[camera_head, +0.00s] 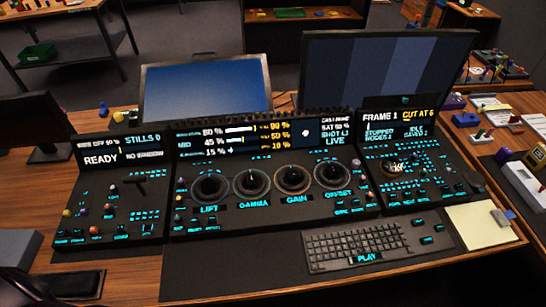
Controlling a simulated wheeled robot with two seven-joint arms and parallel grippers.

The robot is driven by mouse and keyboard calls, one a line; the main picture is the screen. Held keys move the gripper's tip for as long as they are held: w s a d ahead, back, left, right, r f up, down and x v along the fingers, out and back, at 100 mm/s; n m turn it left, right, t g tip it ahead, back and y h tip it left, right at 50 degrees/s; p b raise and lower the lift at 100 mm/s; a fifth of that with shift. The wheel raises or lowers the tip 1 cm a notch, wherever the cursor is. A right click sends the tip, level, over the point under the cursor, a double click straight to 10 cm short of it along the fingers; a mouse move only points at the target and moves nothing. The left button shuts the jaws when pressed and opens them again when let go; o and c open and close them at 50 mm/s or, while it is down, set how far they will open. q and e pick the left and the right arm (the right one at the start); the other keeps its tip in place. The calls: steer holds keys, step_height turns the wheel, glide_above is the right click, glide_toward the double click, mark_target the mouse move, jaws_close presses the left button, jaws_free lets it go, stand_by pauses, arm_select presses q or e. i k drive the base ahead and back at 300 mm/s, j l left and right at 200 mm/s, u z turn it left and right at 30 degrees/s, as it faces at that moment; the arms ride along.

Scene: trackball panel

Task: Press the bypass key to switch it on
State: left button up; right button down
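The trackball panel fills the middle of the head view in three dark sections with small cyan-lit keys. The middle section (260,218) has four trackballs with rings, labelled LIFT, GAMMA, GAIN and OFFSET. The left section (135,190) has a screen reading READY, a small lever and coloured knobs. The right section (412,178) has a round jog dial and a screen reading FRAME 1. Key labels are too small to read, so I cannot tell which is the bypass key or whether it is lit. Neither gripper can be made out.
A keyboard (362,245) lies in front of the middle section. A yellow notepad (480,225) lies at the right. Two monitors, a blue-screened one (205,85) and a larger one (385,80), stand behind. A grey box (18,248) sits at the left edge. The black mat (235,270) left of the keyboard is clear.

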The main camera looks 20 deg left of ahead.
mark_target(213, 220)
steer(key=u, duration=1.1)
